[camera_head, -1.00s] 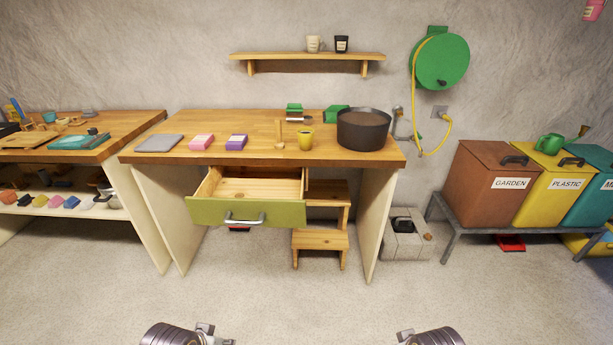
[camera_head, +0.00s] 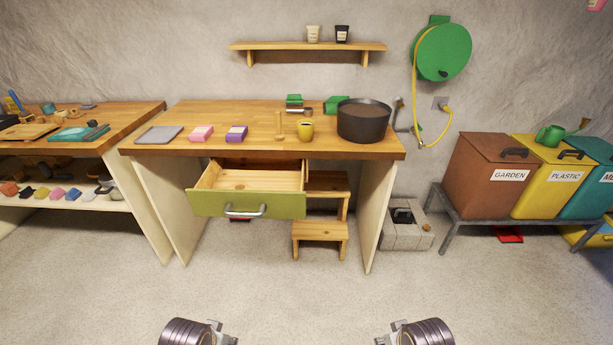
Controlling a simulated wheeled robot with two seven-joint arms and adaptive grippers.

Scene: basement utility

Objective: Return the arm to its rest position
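My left gripper (camera_head: 228,340) shows only in part at the bottom edge of the head view, left of centre. My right gripper (camera_head: 384,341) shows in part at the bottom edge, right of centre. The fingertips of both are cut off or too small to read. Both arms are low, over the floor in front of the workbench, apart from it and from each other. No held object shows at either one.
The workbench (camera_head: 270,148) has an open, empty-looking green-fronted drawer (camera_head: 285,205) sticking out. Wooden steps (camera_head: 320,231) stand under it. Bins (camera_head: 490,180) stand at right. The floor (camera_head: 300,295) in front is clear.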

